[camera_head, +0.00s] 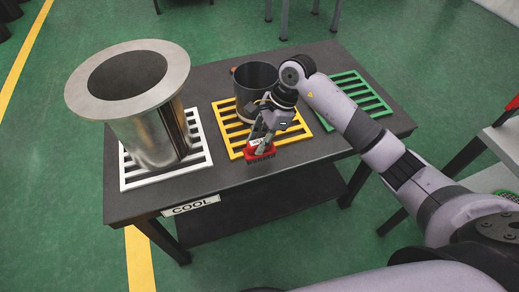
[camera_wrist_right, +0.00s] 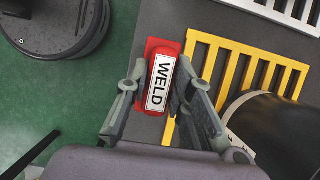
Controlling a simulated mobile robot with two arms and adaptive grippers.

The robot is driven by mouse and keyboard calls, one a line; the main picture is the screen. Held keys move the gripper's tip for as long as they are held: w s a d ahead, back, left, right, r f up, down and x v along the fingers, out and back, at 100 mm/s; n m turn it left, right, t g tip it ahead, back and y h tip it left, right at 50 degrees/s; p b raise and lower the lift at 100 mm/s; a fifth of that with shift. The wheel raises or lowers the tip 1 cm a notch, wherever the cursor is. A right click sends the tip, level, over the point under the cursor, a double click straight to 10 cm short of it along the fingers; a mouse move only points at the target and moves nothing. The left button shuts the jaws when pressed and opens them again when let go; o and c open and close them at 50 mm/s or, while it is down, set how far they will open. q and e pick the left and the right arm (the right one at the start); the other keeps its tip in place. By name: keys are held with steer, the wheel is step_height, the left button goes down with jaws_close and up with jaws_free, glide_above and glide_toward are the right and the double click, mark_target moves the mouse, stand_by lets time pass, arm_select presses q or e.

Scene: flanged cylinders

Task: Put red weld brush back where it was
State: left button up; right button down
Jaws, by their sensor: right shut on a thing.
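The red weld brush (camera_head: 260,154) has a white label, which reads "WELD" in the right wrist view (camera_wrist_right: 161,82). My right gripper (camera_head: 262,136) is shut on the brush, with one finger on each side of it in the right wrist view (camera_wrist_right: 160,92). The brush is at the front edge of the yellow rack (camera_head: 236,143), near the front of the dark table (camera_head: 270,172). I cannot tell whether it touches the table. The brush's underside is hidden. My left gripper is not in view.
A large flanged metal cylinder (camera_head: 150,130) stands on a white rack (camera_head: 205,152) at the left. A dark open cylinder (camera_head: 255,78) stands on the yellow rack behind my gripper. A green rack (camera_head: 352,84) at the right is empty. A "COOL" sign (camera_head: 191,206) marks the table's front edge.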

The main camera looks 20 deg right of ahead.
step_height(320, 180, down, 4)
steer(key=shift+f, duration=0.2)
steer(key=c, duration=1.9)
jaws_free()
steer(key=shift+f, duration=0.2)
steer(key=o, duration=0.5)
steer(key=shift+r, duration=0.1)
steer(key=shift+r, duration=0.15)
steer(key=v, duration=1.2)
steer(key=shift+b, duration=0.4)
